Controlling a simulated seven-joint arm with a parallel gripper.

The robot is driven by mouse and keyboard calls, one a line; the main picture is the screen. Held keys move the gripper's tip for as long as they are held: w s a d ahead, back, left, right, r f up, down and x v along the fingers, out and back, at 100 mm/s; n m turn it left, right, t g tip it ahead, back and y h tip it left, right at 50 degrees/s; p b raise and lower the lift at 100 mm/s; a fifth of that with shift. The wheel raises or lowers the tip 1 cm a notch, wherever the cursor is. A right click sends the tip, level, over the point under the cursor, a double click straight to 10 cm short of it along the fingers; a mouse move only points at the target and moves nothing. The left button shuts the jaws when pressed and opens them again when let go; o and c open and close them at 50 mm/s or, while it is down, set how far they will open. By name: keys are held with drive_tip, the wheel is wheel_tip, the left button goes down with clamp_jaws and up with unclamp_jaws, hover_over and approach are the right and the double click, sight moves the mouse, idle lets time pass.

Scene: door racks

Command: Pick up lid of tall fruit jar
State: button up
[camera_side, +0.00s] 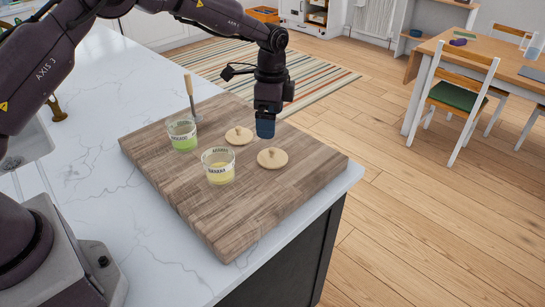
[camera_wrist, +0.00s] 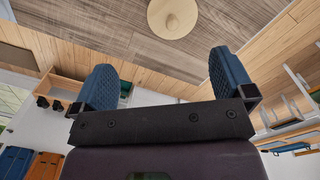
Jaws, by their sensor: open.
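Two round, pale wooden lids with small knobs lie flat on the cutting board: a far lid (camera_side: 239,135) and a near lid (camera_side: 272,158). One lid (camera_wrist: 172,17) shows at the top of the wrist view, knob facing the camera. Two glass jars stand open to the left of the lids, one with green contents (camera_side: 182,135) and one with yellow contents (camera_side: 219,167). I cannot tell for sure which jar is the tall one. My gripper (camera_side: 265,129) hangs fingers down above the board near both lids. Its blue fingers (camera_wrist: 160,64) are apart with nothing between them.
The thick wooden cutting board (camera_side: 240,216) sits on a white marble counter (camera_side: 130,235), close to its right edge. A wooden-handled utensil (camera_side: 189,88) stands upright behind the green jar. The board's front part is clear. A table and chairs stand farther off.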

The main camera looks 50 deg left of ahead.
sight(273, 148)
drive_tip(key=f, duration=0.2)
drive_tip(key=w+f+m, duration=0.1)
drive_tip(key=f, duration=0.1)
drive_tip(key=f+m, duration=0.1)
drive_tip(key=shift+w+a+f, duration=0.1)
drive_tip(key=shift+w+f, duration=0.15)
drive_tip(key=shift+f, duration=0.15)
drive_tip(key=shift+s+a+f, duration=0.1)
drive_tip(key=shift+a+f, duration=0.05)
drive_tip(key=shift+f, duration=2.45)
drive_tip(key=c, duration=0.8)
